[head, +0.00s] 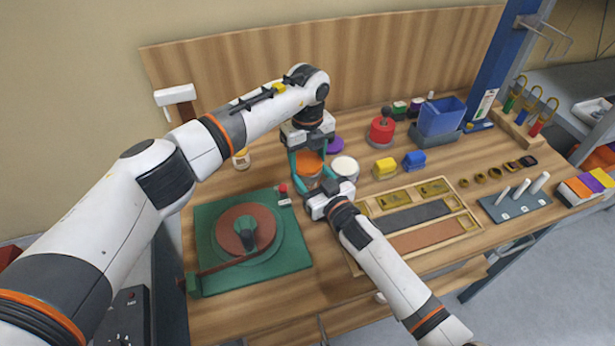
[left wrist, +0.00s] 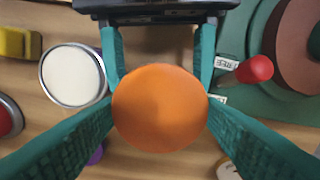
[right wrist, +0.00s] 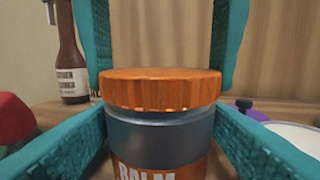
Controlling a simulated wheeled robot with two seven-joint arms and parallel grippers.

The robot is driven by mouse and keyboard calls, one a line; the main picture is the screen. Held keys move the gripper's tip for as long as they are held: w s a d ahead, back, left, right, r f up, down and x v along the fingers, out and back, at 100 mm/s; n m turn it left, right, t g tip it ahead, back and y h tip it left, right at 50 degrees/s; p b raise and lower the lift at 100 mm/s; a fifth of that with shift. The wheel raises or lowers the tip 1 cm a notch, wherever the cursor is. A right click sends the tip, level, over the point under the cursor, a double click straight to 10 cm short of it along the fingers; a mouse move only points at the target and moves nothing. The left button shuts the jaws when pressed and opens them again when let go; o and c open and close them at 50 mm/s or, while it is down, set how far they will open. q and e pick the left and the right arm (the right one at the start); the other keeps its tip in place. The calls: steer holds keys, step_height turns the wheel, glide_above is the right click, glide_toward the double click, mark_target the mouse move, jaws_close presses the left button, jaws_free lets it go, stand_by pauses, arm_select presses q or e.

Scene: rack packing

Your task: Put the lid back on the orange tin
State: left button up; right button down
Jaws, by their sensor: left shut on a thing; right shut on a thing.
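The orange tin (right wrist: 158,142) stands upright on the table, with a grey metal upper body and an orange label reading partly "BALM". Its round orange lid (left wrist: 160,108) is level and centred over the tin's mouth. In the right wrist view the lid (right wrist: 160,88) seems to touch the top of the body; I cannot tell whether it is fully seated. My left gripper (head: 309,163) comes from above and is shut on the lid's sides. My right gripper (head: 311,182) comes from the near side, low, and is shut on the tin's body. The lid hides the tin's mouth.
A white-topped tin (head: 345,167) stands close on the right, with a purple lid (head: 331,145) behind. A green turntable base (head: 206,215) lies to the left. A wooden tray (head: 457,232) lies front right. Yellow (head: 384,168) and blue (head: 413,161) blocks are farther right.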

arm_select(q)
steer(key=m, duration=1)
steer(key=shift+m, duration=0.4)
steer(key=m, duration=1.8)
steer(key=shift+m, duration=0.3)
steer(key=m, duration=1.2)
steer(key=shift+f, duration=0.1)
steer(key=m, duration=0.5)
steer(key=shift+w, duration=0.1)
steer(key=o, duration=1.1)
